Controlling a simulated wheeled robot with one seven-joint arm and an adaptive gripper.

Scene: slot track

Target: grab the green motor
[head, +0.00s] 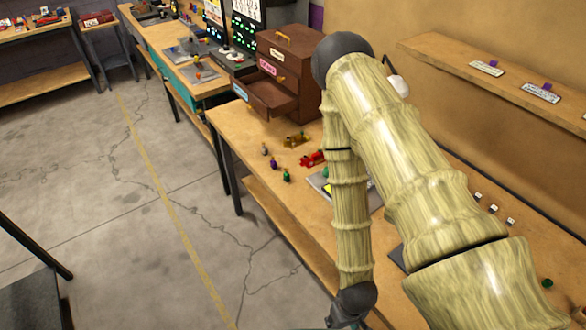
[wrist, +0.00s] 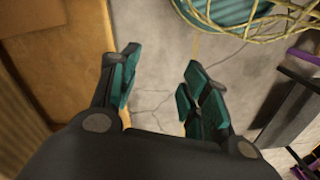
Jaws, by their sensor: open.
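Several small motor-like pieces stand on the wooden workbench (head: 232,128) in the head view. One has a green body (head: 287,176) and stands near the bench's left edge. A purple one (head: 273,162) stands just behind it. A small round green item (head: 547,283) lies at the far right of the bench. I cannot tell for certain which is the green motor. My gripper (wrist: 161,60) is open, with nothing between its teal fingers in the wrist view. It hangs over the floor, apart from these pieces. In the head view it is mostly cut off at the bottom edge.
A brown drawer cabinet (head: 289,55) stands on the bench with a drawer pulled out. A red car (head: 312,159) and a brown-gold piece (head: 296,139) lie before it. My arm hides the bench's middle. A wall shelf (head: 455,55) runs at right. Floor is open at left.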

